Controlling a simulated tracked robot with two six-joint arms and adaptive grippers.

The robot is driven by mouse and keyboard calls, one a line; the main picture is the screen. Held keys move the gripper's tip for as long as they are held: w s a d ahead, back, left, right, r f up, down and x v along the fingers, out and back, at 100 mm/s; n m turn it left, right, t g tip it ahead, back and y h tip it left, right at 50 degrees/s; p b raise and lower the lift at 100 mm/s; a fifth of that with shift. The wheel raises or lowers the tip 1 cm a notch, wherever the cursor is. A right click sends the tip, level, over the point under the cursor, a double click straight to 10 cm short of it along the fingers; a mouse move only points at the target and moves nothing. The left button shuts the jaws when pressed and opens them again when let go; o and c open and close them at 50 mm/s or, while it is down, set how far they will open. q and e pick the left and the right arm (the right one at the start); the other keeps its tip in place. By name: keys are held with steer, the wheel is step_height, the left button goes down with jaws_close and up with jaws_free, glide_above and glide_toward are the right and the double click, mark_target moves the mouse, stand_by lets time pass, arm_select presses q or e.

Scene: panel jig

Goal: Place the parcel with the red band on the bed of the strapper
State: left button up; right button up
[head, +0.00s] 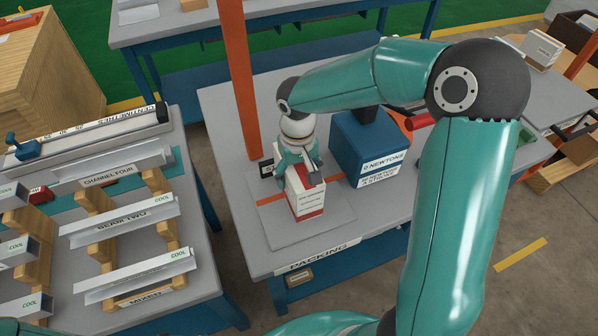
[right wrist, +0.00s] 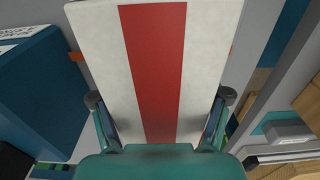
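My left gripper is not in view.
A blue box (head: 362,145) with a newtons label stands right of the bed, an orange post (head: 237,70) behind it. A bench with wooden racks of labelled channels (head: 125,230) is at the left. The packing table's front strip is clear.

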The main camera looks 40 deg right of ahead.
steer(key=o, duration=0.3)
steer(key=shift+o, duration=0.2)
steer(key=shift+w+r, duration=0.1)
step_height(320, 180, up, 12)
steer(key=shift+f, duration=0.1)
stand_by(0.6)
